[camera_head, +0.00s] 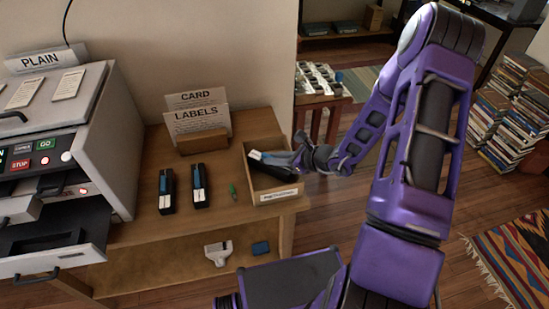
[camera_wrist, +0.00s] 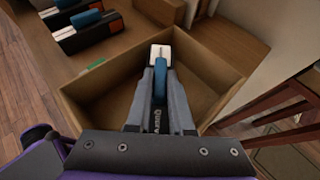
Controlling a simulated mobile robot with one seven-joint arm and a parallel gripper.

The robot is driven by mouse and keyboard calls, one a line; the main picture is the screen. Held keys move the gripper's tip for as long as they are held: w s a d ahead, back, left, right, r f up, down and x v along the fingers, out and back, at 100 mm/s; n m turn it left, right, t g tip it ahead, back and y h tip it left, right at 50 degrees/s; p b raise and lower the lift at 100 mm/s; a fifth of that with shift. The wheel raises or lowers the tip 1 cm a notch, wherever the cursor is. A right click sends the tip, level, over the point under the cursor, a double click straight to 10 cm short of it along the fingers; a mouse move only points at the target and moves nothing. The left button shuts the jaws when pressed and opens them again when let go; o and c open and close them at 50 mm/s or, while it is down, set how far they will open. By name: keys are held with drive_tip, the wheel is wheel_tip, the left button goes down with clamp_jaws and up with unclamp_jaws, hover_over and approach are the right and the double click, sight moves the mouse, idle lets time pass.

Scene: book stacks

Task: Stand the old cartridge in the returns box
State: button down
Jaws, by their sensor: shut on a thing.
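The returns box (camera_head: 278,196) is an open wooden box with a white label on its front, at the right end of the table. In the wrist view its walls (camera_wrist: 88,112) surround my fingers. My gripper (camera_head: 285,160) is shut on the old cartridge (camera_head: 265,156), over or within the box opening; I cannot tell whether the cartridge touches the bottom. In the wrist view the cartridge shows a pale end (camera_wrist: 160,52) and a blue grip (camera_wrist: 160,80) between my fingertips (camera_wrist: 160,95). The fingers hide most of its body.
Two black cartridges with blue grips (camera_head: 167,191) (camera_head: 200,187) lie left of the box. A small green item (camera_head: 233,190) lies between. Card and label signs (camera_head: 198,122) stand behind. A printer (camera_head: 75,150) fills the left. A white tool (camera_head: 218,252) lies on the lower shelf.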

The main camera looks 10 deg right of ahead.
drive_tip(key=c, duration=0.8)
unclamp_jaws()
drive_tip(key=shift+r+p, duration=0.5)
drive_tip(key=p+v, duration=0.1)
drive_tip(key=v, duration=1.1)
drive_tip(key=shift+p, duration=0.3)
